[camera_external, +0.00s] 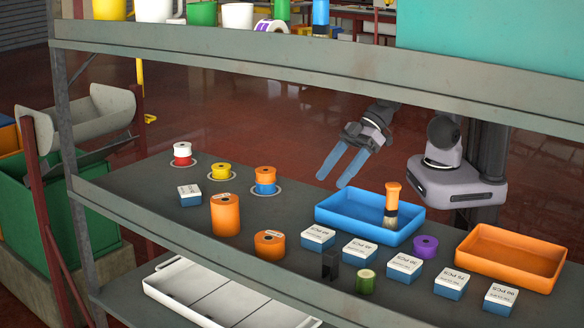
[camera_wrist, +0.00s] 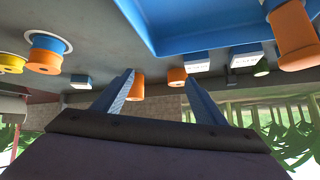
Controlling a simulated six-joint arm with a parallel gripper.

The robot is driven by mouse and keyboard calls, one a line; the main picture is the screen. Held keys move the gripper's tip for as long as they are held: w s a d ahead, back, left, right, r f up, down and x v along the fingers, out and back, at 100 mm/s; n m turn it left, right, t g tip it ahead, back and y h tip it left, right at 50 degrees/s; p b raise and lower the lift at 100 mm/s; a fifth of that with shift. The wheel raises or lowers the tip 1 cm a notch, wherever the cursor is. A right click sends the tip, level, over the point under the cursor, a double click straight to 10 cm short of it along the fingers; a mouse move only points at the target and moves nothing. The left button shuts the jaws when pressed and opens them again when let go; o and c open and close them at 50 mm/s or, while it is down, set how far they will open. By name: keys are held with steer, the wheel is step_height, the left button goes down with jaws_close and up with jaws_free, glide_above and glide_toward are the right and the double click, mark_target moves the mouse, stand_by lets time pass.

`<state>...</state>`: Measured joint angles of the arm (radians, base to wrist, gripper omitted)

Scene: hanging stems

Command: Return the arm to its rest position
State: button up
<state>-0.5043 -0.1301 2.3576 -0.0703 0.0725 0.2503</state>
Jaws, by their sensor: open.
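My gripper (camera_external: 341,165) has two blue fingers, spread apart with nothing between them. It hangs in the air above the shelf board, just behind and left of the blue tray. In the wrist view my gripper (camera_wrist: 165,95) also shows its fingers apart and empty. My arm reaches in from behind the shelf, and part of it is hidden by the upper shelf board.
An orange tray (camera_external: 480,262) stands at right. Several spools and small boxes (camera_external: 318,237) occupy the shelf board. The upper shelf (camera_external: 300,54) runs overhead. The board between the yellow spool (camera_external: 221,171) and cylinder (camera_external: 225,215) is bare.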

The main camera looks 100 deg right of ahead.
steer(key=d+f+m+h, duration=0.1)
steer(key=d, duration=0.3)
steer(key=s+d+f+g+h, duration=0.1)
steer(key=d, duration=0.2)
steer(key=d+f+m+h, duration=0.1)
steer(key=d, duration=0.3)
steer(key=shift+s+d+m+g, duration=0.2)
steer(key=shift+d+m+g, duration=0.1)
steer(key=shift+d+g, duration=0.1)
steer(key=s+d+f+g+p, duration=0.2)
steer(key=s+d+f+g, duration=0.1)
steer(key=s, duration=0.5)
steer(key=s+d+f+m+g+h+p, duration=0.1)
steer(key=s+d+f+g+p, duration=0.1)
steer(key=s+d, duration=0.4)
steer(key=shift+s+d+f+g+h, duration=0.3)
steer(key=shift+s+f+g, duration=0.2)
steer(key=shift+s+g, duration=0.35)
